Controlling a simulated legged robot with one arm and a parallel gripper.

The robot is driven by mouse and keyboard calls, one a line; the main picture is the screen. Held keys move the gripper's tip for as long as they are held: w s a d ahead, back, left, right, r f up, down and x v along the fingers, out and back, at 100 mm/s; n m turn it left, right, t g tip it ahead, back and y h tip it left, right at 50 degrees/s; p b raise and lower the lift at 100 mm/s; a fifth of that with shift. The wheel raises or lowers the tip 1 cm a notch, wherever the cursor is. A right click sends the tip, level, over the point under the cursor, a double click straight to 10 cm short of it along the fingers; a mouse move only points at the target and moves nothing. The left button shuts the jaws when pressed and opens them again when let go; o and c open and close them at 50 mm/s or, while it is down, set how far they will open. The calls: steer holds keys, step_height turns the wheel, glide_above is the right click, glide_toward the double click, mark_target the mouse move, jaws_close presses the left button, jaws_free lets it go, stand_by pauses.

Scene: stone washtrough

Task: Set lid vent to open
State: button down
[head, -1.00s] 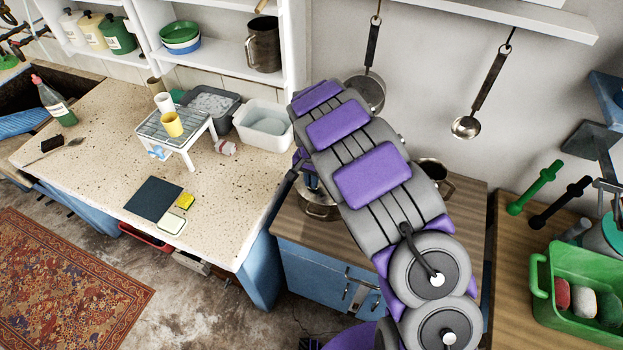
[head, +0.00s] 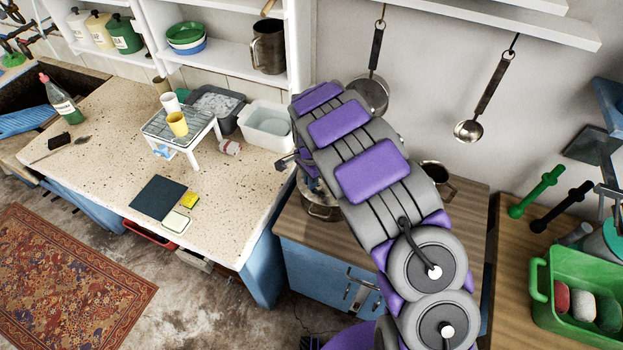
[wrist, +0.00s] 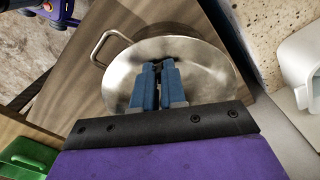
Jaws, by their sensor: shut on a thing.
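A steel pot with a shiny round lid (wrist: 196,62) fills the middle of the wrist view, with one loop handle at its left. In the head view the pot (head: 320,211) stands on the wooden counter, mostly hidden by my arm. My gripper (wrist: 157,66) is over the lid, with its blue fingers close together on a small dark part, which I take to be the lid vent (wrist: 157,65). The fingers hide most of this part, so its setting cannot be read.
A second dark pot (head: 437,175) stands right of my arm. A white basin (head: 265,126) and a small white rack (head: 180,130) are on the speckled counter at left. A ladle (head: 470,130) hangs on the wall. A green crate (head: 590,268) is at right.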

steer(key=shift+a+m, duration=0.1)
steer(key=shift+m, duration=0.2)
steer(key=c, duration=1.2)
jaws_free()
step_height(320, 180, up, 17)
steer(key=shift+a+r+p, duration=0.1)
steer(key=shift+p, duration=0.65)
